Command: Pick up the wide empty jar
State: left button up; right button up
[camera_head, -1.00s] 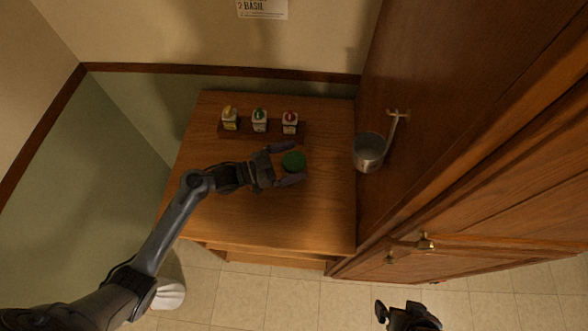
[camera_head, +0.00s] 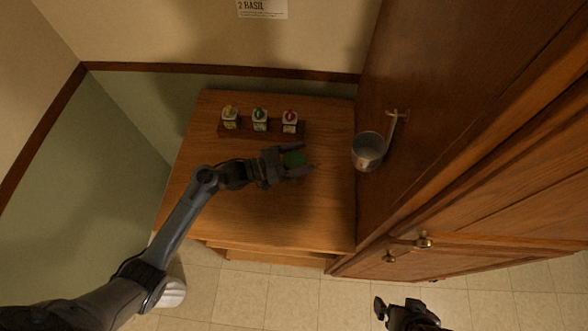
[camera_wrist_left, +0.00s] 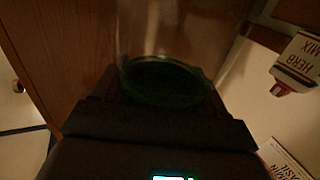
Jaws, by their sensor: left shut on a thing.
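The wide jar shows as a dark green disc (camera_head: 294,159) in the head view, on or just above the wooden cabinet top. In the left wrist view it is clear glass with a green round end (camera_wrist_left: 162,82). My left gripper (camera_head: 308,158) is shut on the jar, one finger on each side. The fingers and dim light hide part of the jar, and I cannot tell whether it touches the surface. My right gripper (camera_head: 408,315) is at the bottom edge, away from the jar, and its jaw opening is unclear.
Several small spice boxes, with yellow, green and red tops, stand on a wooden rack (camera_head: 245,129) behind the jar. A metal cup (camera_head: 368,151) hangs on the tall cabinet at right. The front of the wooden top (camera_head: 285,220) is clear.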

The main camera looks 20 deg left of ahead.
pick_arm(q)
jog(key=shift+c, duration=0.7)
jog(key=shift+r, duration=0.15)
